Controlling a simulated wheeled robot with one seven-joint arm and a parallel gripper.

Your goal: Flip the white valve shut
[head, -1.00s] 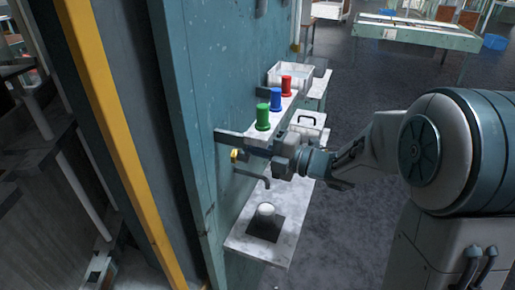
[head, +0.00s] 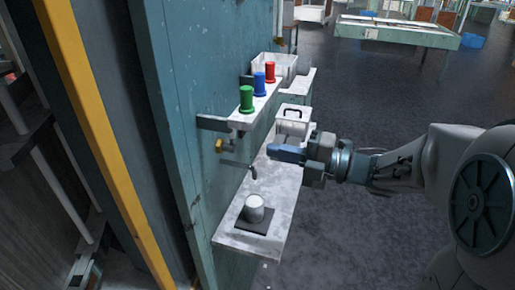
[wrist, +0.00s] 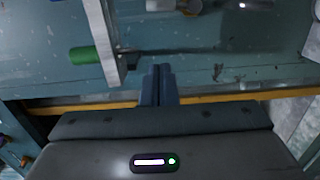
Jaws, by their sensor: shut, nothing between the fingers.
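A brass fitting (head: 220,145) sticks out of the teal wall panel below the shelf, with a dark spout (head: 251,172) lower to its right. In the wrist view a white cylindrical piece (wrist: 160,5) shows at the top edge beside the brass fitting (wrist: 190,7); it may be the white valve, but it is cut off and its position is unclear. My gripper (head: 275,153) is shut and empty, right of the brass fitting and clear of it. Its two closed fingertips (wrist: 158,70) point toward the wall in the wrist view.
A shelf (head: 215,123) carries green (head: 246,100), blue (head: 259,82) and red (head: 270,72) spools close to my gripper. A grey-white cup (head: 254,212) stands on a dark pad (head: 242,226) on the lower ledge (head: 228,238).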

